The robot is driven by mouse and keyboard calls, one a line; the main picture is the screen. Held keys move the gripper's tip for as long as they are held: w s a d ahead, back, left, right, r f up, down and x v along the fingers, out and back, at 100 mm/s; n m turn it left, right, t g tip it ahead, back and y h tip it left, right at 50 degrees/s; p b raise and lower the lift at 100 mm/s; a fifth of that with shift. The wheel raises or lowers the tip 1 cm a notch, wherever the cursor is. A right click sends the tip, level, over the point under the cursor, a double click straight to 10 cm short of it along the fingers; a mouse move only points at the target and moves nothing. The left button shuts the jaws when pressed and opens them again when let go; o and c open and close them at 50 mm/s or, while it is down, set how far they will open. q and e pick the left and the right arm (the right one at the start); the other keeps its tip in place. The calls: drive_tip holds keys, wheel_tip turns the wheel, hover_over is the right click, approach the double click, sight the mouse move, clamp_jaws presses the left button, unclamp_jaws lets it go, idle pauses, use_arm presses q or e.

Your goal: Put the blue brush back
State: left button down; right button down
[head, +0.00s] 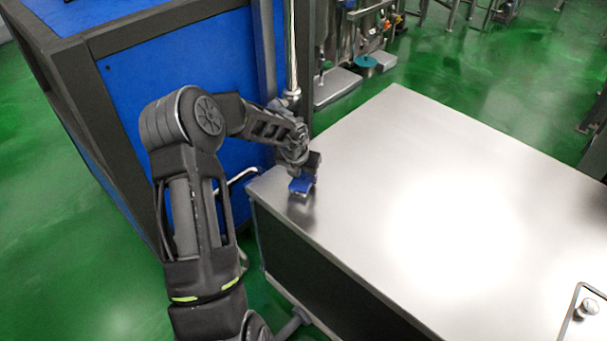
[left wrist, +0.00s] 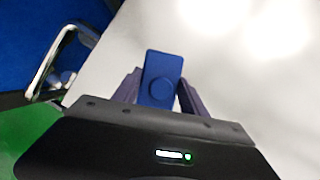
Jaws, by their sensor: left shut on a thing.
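In the left wrist view the blue brush (left wrist: 160,80) sits between the two fingers of my left gripper (left wrist: 158,92), with a round knob facing the camera. A dark reflection or shadow shows on the table below the brush; I cannot tell whether the brush touches the top. My right gripper is not in view.
A blue cabinet with dark edges (head: 170,80) stands left of the table. A bent metal handle (head: 240,176) is close to the table's left corner, and a vertical steel pipe (head: 291,50) rises behind. The tabletop is mostly clear; a small metal knob (head: 588,308) is at the lower right.

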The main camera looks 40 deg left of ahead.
use_arm(q)
drive_tip(key=c, duration=0.6)
unclamp_jaws()
drive_tip(key=p+v, duration=0.2)
drive_tip(key=v, duration=1)
